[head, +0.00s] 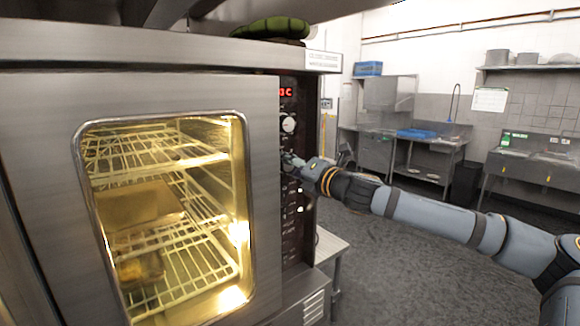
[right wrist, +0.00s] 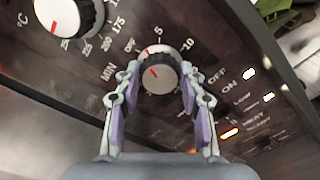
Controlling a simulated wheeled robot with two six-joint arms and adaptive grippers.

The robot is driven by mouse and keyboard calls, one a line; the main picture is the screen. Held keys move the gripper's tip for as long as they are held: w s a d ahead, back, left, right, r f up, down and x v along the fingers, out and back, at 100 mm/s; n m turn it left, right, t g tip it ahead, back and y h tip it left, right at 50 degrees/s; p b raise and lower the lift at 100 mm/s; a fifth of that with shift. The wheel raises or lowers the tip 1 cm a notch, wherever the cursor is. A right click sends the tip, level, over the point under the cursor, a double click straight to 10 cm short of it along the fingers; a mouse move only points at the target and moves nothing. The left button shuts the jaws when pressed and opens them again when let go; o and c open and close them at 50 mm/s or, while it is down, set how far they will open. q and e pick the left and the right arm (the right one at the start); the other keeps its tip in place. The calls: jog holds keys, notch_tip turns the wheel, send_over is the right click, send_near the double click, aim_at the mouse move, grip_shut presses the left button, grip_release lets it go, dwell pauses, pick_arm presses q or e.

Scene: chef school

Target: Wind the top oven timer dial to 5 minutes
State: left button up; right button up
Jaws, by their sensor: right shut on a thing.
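The timer dial (right wrist: 159,76) is a round knob with a silver face and a red pointer mark, in the middle of the right wrist view. Its printed scale shows OFF, 5 and 10 above it, with MIN to the left. The red mark points up and left, towards the OFF side of the 5. My right gripper (right wrist: 160,84) is shut on the dial, one finger on each side. In the head view my right gripper (head: 291,161) is at the oven's control panel (head: 294,218) and hides the dial there. My left gripper is not in view.
The temperature dial (right wrist: 63,14) is up and left of the timer dial; it also shows in the head view (head: 289,124). Lit switches (right wrist: 248,74) lie to the right. The lit oven (head: 62,95) has its door closed. A green rounded object (head: 272,27) lies on top.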

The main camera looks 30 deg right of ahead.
jog(key=m, duration=0.5)
jog(key=shift+m, duration=0.4)
dwell(0.4)
jog(key=o, duration=1.2)
jog(key=shift+d, duration=0.1)
jog(key=shift+c, duration=0.2)
